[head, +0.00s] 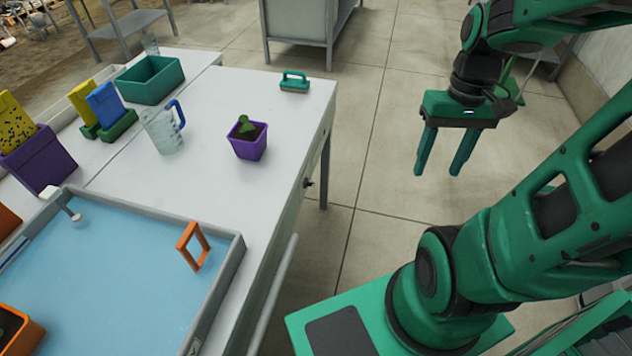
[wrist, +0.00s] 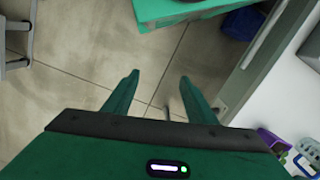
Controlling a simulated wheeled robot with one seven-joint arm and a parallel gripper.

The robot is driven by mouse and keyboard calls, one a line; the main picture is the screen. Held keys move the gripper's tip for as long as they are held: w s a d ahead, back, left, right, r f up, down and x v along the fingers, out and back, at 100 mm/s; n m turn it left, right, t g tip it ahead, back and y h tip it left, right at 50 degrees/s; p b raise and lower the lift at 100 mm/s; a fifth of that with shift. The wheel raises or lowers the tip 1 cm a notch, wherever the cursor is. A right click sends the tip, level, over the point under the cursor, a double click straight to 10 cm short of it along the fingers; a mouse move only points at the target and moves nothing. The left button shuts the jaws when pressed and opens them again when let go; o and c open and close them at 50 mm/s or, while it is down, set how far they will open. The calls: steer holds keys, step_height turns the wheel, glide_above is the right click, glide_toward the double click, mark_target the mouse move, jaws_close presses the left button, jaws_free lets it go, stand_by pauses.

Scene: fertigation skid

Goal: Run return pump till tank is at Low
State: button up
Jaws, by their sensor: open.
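A wide grey-rimmed tank or tray (head: 238,250) with a flat light-blue surface fills the lower left of the head view. An orange upright frame (head: 193,245) stands at its right side, and a white-capped rod (head: 62,202) at its far-left corner. I cannot make out a Low mark or tell which part is the return pump. My gripper (head: 437,170) is open and empty, pointing down over the floor to the right of the table. In the wrist view its two fingers (wrist: 158,76) are apart with only floor between them.
Tiled floor beside the table is clear.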

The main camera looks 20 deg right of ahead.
steer(key=w+f+n+y, duration=0.2)
steer(key=w+f+n, duration=0.2)
steer(key=w+f, duration=0.35)
steer(key=n+t+y, duration=0.5)
steer(key=t+y, duration=0.1)
steer(key=y, duration=0.5)
glide_toward(309, 183)
steer(key=w+a+f, duration=0.4)
steer(key=a, duration=0.2)
steer(key=shift+d, duration=0.1)
steer(key=c, duration=1.1)
